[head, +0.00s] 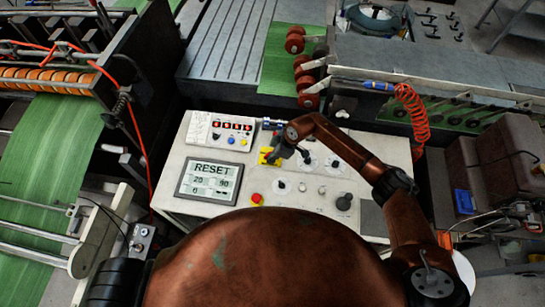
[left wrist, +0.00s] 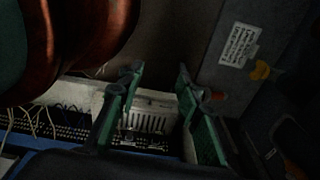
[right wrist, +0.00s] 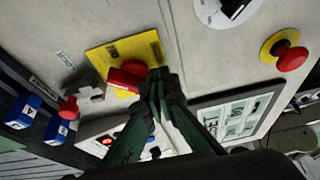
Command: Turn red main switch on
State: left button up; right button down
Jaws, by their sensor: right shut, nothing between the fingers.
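The red main switch (right wrist: 127,78) sits on a yellow plate (right wrist: 142,48) on the pale control panel; the handle lies slanted across the plate's lower part in the right wrist view. In the head view the yellow plate (head: 265,155) is partly covered by my right gripper (head: 275,158). In the right wrist view my right gripper (right wrist: 160,76) is shut and empty, its fingertips right beside the handle's right end; I cannot tell whether they touch. My left gripper (left wrist: 158,70) is open and empty in its wrist view, away from the panel, in front of dark cabinet and wiring parts.
A RESET display (head: 208,180) and a red mushroom button on a yellow base (head: 257,199) are on the panel near the switch. Dark knobs (head: 344,202) and a row of red digits (head: 232,126) are also there. A coiled red hose (head: 412,112) hangs at the right.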

pick_arm(q)
jog(key=shift+w+r, duration=0.2)
jog(key=shift+w, duration=0.35)
pick_arm(e)
jog(key=shift+a, duration=0.1)
pick_arm(q)
jog(key=shift+s, duration=0.15)
pick_arm(e)
jog(key=shift+s, duration=0.1)
